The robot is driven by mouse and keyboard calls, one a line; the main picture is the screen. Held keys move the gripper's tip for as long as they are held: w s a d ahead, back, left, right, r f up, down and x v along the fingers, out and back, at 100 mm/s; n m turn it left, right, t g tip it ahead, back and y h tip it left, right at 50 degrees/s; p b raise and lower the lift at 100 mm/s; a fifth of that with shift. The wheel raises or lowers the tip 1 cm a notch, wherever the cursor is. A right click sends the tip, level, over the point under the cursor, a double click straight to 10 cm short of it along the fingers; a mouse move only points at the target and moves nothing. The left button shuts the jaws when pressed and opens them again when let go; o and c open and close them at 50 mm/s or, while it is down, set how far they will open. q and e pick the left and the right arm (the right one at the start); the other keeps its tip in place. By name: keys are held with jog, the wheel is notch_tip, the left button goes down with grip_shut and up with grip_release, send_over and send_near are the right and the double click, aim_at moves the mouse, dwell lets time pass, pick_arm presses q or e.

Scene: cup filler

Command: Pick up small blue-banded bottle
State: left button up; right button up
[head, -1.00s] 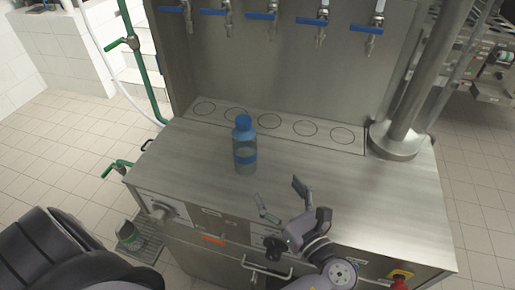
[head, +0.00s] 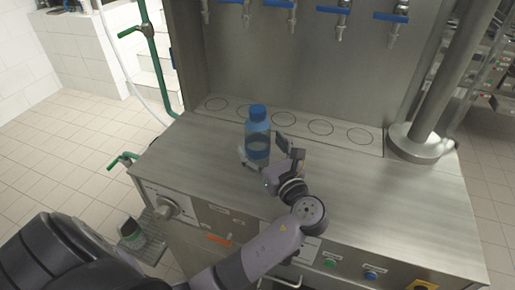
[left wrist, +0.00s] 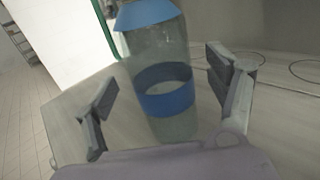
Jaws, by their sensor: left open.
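The small blue-banded bottle (head: 257,132) stands upright on the steel counter in the head view. It is clear, with a blue cap and a blue band around its lower half. In the left wrist view the bottle (left wrist: 165,85) stands between the two fingers, its cap top cut off by the frame. My left gripper (head: 268,158) is open at the bottle's near side, a finger to either side. In the left wrist view, gaps show between the bottle and both fingers. My right gripper does not show.
The steel counter (head: 370,205) is bare to the right of the bottle. Several marked circles (head: 320,127) line its back, below blue-handled taps (head: 333,10). A steel column (head: 440,90) rises at the right. A green pipe (head: 153,60) runs at the left.

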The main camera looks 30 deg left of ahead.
pick_arm(q)
jog(key=shift+f+b+x, duration=0.25)
jog(key=shift+b+x, duration=0.25)
jog(key=shift+x, duration=0.65)
jog(key=shift+w+a+r, duration=0.15)
jog(key=shift+a, duration=0.1)
jog(key=shift+c, duration=0.3)
jog(key=c, duration=1.6)
jog(key=shift+r, duration=0.1)
jog(key=shift+c, duration=0.6)
